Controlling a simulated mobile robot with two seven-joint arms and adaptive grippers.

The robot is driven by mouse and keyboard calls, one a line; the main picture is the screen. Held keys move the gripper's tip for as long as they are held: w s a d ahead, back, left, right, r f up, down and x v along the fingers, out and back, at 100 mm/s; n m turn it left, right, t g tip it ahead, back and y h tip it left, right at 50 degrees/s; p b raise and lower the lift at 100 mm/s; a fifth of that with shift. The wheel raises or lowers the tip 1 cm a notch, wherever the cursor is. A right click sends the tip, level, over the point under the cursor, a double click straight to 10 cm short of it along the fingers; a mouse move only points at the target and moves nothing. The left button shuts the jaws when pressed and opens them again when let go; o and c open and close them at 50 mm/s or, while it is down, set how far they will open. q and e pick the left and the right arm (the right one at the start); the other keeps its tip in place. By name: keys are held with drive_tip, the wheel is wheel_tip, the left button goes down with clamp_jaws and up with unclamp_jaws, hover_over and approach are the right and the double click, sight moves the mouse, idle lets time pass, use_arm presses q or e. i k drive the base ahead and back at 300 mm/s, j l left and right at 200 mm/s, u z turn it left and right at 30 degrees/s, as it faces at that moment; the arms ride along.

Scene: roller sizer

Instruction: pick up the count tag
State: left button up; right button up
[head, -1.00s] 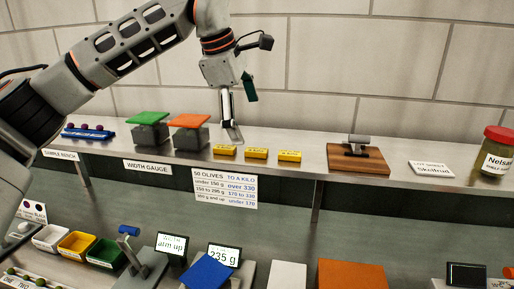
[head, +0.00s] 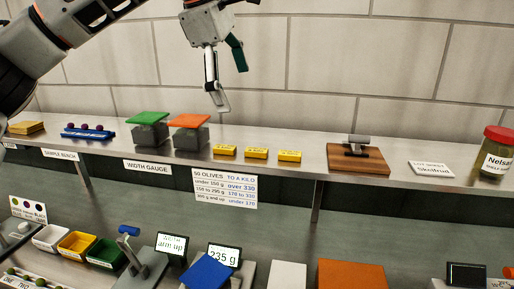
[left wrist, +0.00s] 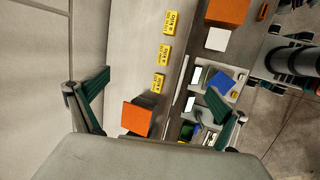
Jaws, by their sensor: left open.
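Three yellow tags with dark print stand in a row on the steel shelf: a left one (head: 225,150), a middle one (head: 256,153) and a right one (head: 289,156). Their print is too small to read, so I cannot tell which is the count tag. In the left wrist view the three tags (left wrist: 159,82) (left wrist: 165,53) (left wrist: 171,22) line up ahead of the gripper. My left gripper (head: 228,88) is open and empty, above the shelf and above the left tag in the picture; it also shows in the left wrist view (left wrist: 158,82). My right gripper is not in view.
Green-topped (head: 149,118) and orange-topped (head: 190,121) grey blocks stand left of the tags. A wooden board with a metal part (head: 370,163), a white card (head: 432,169) and a jar (head: 496,153) stand right. A tiled wall is behind. Bins and displays lie below.

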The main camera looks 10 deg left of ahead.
sight(284, 155)
drive_tip(key=k, duration=1)
